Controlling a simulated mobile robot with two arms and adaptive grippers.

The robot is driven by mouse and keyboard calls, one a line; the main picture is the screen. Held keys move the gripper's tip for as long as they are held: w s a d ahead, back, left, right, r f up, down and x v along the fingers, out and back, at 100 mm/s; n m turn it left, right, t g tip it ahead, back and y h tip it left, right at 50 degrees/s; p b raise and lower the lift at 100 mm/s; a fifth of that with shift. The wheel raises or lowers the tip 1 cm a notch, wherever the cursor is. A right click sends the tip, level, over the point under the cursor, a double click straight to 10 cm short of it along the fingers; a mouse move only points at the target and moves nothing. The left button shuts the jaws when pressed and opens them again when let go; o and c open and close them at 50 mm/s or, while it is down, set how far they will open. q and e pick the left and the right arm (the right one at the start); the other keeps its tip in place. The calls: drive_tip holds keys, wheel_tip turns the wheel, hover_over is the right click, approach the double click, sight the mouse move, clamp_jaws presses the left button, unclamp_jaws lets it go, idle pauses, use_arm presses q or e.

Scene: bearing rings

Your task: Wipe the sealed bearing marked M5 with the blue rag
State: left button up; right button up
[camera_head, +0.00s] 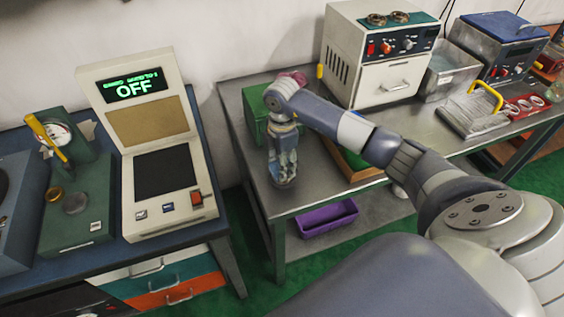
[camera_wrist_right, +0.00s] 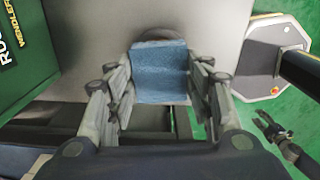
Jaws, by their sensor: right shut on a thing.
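My right gripper (camera_head: 283,176) reaches down over the near left part of the grey metal table. In the right wrist view it is shut on the blue rag (camera_wrist_right: 160,72), which hangs between its fingers. A dark round thing (camera_wrist_right: 158,33) shows partly behind the rag on the table top. The rag hides most of it, and I cannot read any mark or tell whether it is the M5 bearing. What looks like my left gripper (camera_wrist_right: 272,130) is small and dark over the green floor, and its finger opening is unclear.
A green box (camera_head: 255,112) stands behind the right gripper. A white oven-like device (camera_head: 378,62) with rings on top stands at the back. A purple bin (camera_head: 327,217) sits on the lower shelf. A device reading OFF (camera_head: 150,140) stands on the left bench. The green floor is open between the benches.

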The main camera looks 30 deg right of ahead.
drive_tip(key=shift+f, duration=0.4)
drive_tip(key=shift+a+r, duration=0.15)
drive_tip(key=shift+a, duration=0.7)
drive_tip(key=shift+s+d, duration=0.2)
drive_tip(key=shift+d, duration=0.6)
drive_tip(key=shift+s+d, duration=0.15)
drive_tip(key=shift+d, duration=0.6)
drive_tip(key=shift+w+a+f, duration=0.15)
drive_tip(key=shift+w+a, duration=0.1)
drive_tip(key=shift+a, duration=0.5)
drive_tip(key=shift+w+a+f, duration=0.15)
drive_tip(key=shift+w+a, duration=0.1)
drive_tip(key=shift+a, duration=0.45)
drive_tip(key=shift+d, duration=0.1)
drive_tip(key=shift+s+d, duration=0.15)
drive_tip(key=shift+d, duration=0.55)
drive_tip(key=shift+s+d, duration=0.15)
drive_tip(key=shift+d, duration=0.5)
drive_tip(key=shift+w+a+r+p, duration=0.15)
drive_tip(key=shift+a+p, duration=0.55)
drive_tip(key=shift+a, duration=0.75)
